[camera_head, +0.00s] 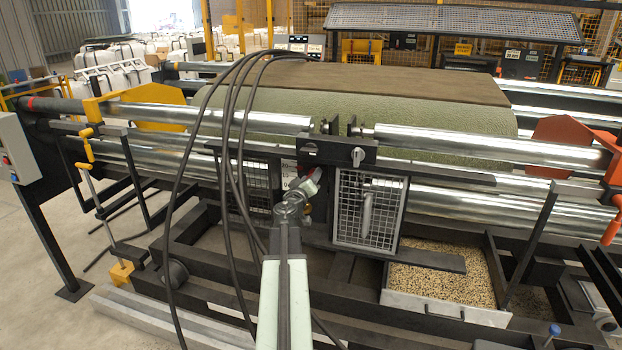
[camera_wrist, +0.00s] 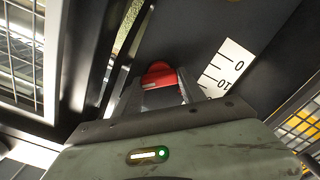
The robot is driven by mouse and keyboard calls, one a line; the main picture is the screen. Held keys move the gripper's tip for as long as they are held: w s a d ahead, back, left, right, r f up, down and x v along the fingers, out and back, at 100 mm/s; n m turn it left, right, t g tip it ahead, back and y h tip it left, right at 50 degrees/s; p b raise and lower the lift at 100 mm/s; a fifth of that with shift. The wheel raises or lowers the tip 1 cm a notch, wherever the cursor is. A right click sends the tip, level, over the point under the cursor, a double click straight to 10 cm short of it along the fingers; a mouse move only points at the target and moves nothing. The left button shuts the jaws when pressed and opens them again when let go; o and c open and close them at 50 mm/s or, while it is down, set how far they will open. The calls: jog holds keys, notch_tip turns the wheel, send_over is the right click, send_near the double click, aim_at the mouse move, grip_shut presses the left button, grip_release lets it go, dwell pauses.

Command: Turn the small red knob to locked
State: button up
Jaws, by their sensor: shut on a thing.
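The small red knob (camera_wrist: 158,75) shows in the wrist view between the fingertips of my gripper (camera_wrist: 157,90). It has a rounded red top and a pale line on its face. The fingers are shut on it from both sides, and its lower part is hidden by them. In the head view my gripper (camera_head: 308,184) is at the front of the machine, left of the mesh door. The knob cannot be made out clearly there. I see no readable locked mark.
A white scale label (camera_wrist: 228,68) with 0 and 10 lies right of the knob. A mesh door (camera_head: 369,210) with a handle is right of my arm. Dark cables (camera_head: 236,150) hang close to my arm. A tray of granules (camera_head: 437,274) sits lower right.

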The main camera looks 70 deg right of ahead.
jog(key=shift+w+a+f+n, duration=0.1)
jog(key=shift+n, duration=2.4)
jog(key=shift+f+n, duration=0.1)
jog(key=shift+n, duration=2.4)
jog(key=o, duration=1.4)
jog(key=shift+c, duration=0.2)
jog(key=a, duration=0.7)
jog(key=shift+s+a, duration=0.2)
jog(key=shift+a, duration=0.2)
